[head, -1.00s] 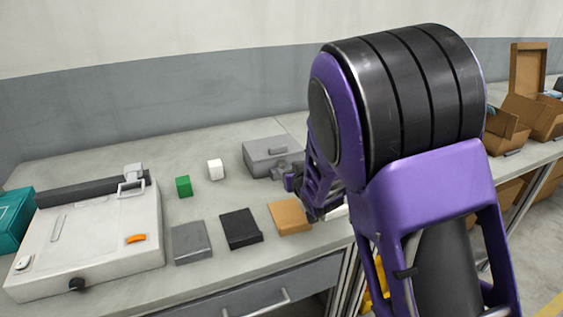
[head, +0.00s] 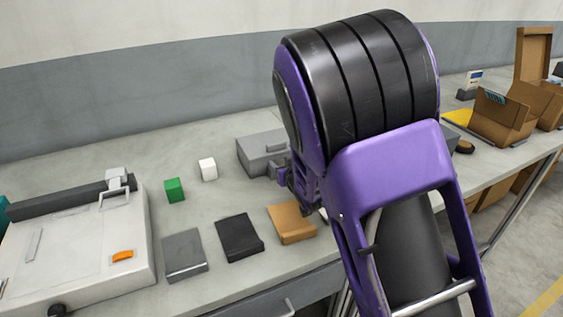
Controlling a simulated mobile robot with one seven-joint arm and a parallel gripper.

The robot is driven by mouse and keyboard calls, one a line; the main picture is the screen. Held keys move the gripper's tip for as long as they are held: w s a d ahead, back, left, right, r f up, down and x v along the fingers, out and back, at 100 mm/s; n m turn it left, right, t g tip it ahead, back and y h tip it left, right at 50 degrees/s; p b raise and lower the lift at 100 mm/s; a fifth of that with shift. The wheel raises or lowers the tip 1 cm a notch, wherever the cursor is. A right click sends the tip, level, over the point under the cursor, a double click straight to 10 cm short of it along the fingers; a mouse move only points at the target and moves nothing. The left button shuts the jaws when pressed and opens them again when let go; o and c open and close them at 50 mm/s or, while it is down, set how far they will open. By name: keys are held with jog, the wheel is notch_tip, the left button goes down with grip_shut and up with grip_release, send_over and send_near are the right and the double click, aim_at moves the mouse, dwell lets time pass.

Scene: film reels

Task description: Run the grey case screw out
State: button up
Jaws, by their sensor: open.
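My gripper (head: 277,173) shows only in part, dark and small, at the case's front right, beside the purple wrist. It is open. Whether it touches the case cannot be told.
A white machine (head: 85,255) with a dark bar stands at left. Grey (head: 184,255), black (head: 239,238) and tan (head: 291,223) flat boxes line the front. Cardboard boxes (head: 502,118) stand at right.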

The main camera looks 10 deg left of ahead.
grip_shut()
dwell(0.3)
jog(key=shift+d, duration=0.1)
jog(key=shift+w+d+n+g+y, duration=0.15)
jog(key=shift+n+g+y, duration=0.15)
jog(key=shift+n+y, duration=0.25)
jog(key=shift+w+d+r+n+g+y+p, duration=0.1)
jog(key=shift+n+g+y+p, duration=0.3)
jog(key=shift+n+y, duration=0.15)
jog(key=shift+w+d+r+n+g+y+p, duration=0.1)
jog(key=shift+n+g+y+p, duration=0.2)
jog(key=shift+n+g+y, duration=0.15)
jog(key=shift+n+g+y+p, duration=0.35)
jog(key=shift+n+y+p, duration=0.1)
jog(key=shift+n+p, duration=0.1)
jog(key=shift+a+f+n, duration=0.1)
jog(key=shift+n, duration=0.2)
jog(key=shift+g, duration=0.3)
